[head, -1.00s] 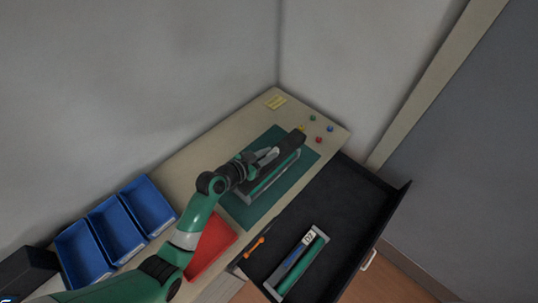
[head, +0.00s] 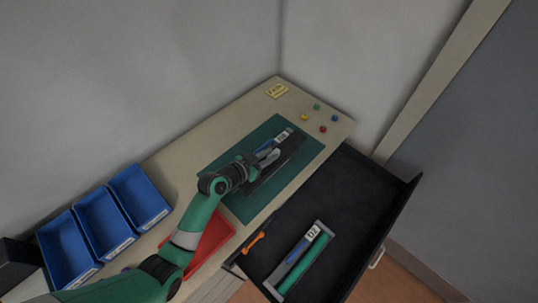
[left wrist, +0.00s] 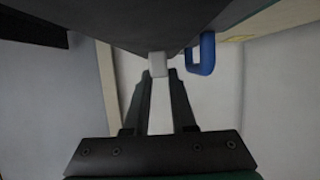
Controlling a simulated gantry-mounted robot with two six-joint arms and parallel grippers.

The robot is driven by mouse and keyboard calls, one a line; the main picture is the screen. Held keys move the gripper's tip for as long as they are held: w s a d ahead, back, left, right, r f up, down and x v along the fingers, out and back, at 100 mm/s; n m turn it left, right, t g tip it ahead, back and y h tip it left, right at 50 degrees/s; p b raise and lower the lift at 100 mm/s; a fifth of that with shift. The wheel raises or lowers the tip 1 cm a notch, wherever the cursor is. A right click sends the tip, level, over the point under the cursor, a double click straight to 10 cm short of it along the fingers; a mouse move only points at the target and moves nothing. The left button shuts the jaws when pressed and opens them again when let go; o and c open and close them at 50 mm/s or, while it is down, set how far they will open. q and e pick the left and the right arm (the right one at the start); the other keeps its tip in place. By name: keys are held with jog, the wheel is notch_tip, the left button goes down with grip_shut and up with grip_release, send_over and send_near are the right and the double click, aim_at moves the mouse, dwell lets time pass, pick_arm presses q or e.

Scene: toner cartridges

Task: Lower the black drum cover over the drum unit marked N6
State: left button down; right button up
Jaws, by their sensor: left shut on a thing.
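The black drum cover (head: 285,164) is over the green mat (head: 241,207) in the head view. My left gripper (head: 268,160) is shut on it; in the left wrist view the fingers (left wrist: 159,76) close on a small pale grip under the dark cover (left wrist: 130,22). A drum unit (head: 276,142) with blue, grey and a white label shows along the cover's far side. Its label is too small to read, and the cover hides the rest. I cannot tell whether the cover touches it. A blue loop handle (left wrist: 206,54) shows beside the cover in the left wrist view. My right gripper is out of view.
An open dark drawer (head: 352,200) holds another unit (head: 303,258) with green and blue parts, its label seemingly D2. Blue bins (head: 104,224) and a red tray (head: 211,240) stand left. Coloured pegs (head: 323,128) and a yellow note (head: 277,91) lie at the far end.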

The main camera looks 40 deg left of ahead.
pick_arm(q)
jog(key=c, duration=0.7)
grip_release()
jog(key=shift+o, duration=0.2)
jog(key=p+v, duration=0.2)
jog(key=v, duration=0.9)
jog(key=shift+s+r, duration=0.15)
jog(key=shift+s, duration=0.15)
